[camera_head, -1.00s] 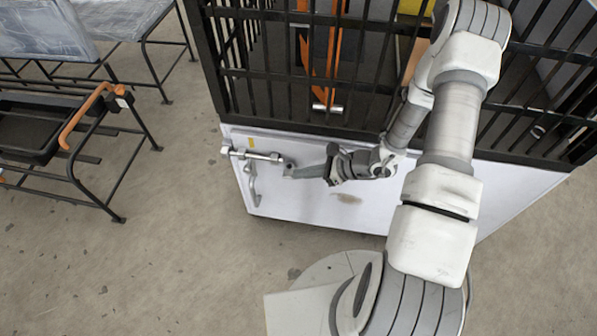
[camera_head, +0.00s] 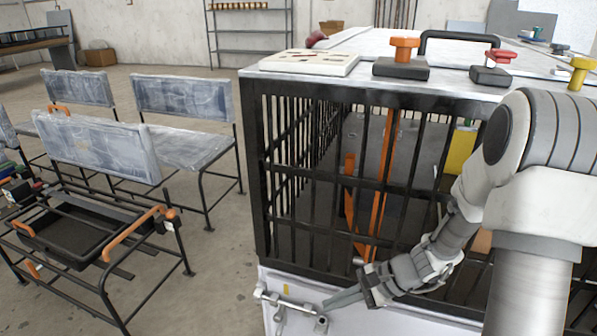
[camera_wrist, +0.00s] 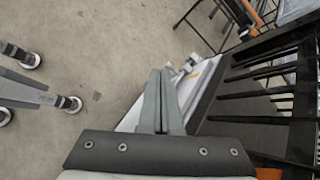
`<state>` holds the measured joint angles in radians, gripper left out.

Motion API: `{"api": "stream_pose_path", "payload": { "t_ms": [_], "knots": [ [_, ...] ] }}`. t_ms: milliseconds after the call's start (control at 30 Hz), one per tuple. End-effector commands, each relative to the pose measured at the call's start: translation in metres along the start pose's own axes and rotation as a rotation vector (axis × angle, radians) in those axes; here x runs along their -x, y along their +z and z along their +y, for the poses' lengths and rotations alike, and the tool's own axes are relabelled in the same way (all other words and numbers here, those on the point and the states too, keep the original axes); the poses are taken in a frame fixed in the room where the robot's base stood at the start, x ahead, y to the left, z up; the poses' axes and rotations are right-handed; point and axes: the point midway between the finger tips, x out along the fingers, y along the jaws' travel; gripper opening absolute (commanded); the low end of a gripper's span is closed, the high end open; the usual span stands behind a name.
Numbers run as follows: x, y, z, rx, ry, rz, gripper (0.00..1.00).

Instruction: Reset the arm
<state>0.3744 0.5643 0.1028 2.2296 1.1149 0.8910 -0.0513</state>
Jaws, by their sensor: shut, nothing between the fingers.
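My gripper (camera_head: 343,300) is at the lower middle of the head view, in front of the lower edge of the black barred cage (camera_head: 258,180). Its grey fingers lie together and point left, close to a metal latch bar (camera_head: 285,301) on the white base panel (camera_head: 425,324). In the wrist view the closed fingers (camera_wrist: 158,98) show nothing between them. My arm is bent, reaching out from the right side of the head view.
The cage top carries an orange knob (camera_head: 404,48), a red knob (camera_head: 501,57) and a white panel (camera_head: 309,62). Padded benches (camera_head: 182,98) and a black cart with a tray (camera_head: 70,232) stand left. Grey floor between cart and cage is open.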

Motion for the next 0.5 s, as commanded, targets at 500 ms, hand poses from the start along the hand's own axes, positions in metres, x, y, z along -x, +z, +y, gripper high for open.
{"api": "stream_pose_path", "payload": {
  "t_ms": [500],
  "knots": [
    [0.092, 0.102, 0.015, 0.654, 0.259, 0.259, 0.00]
  ]
}}
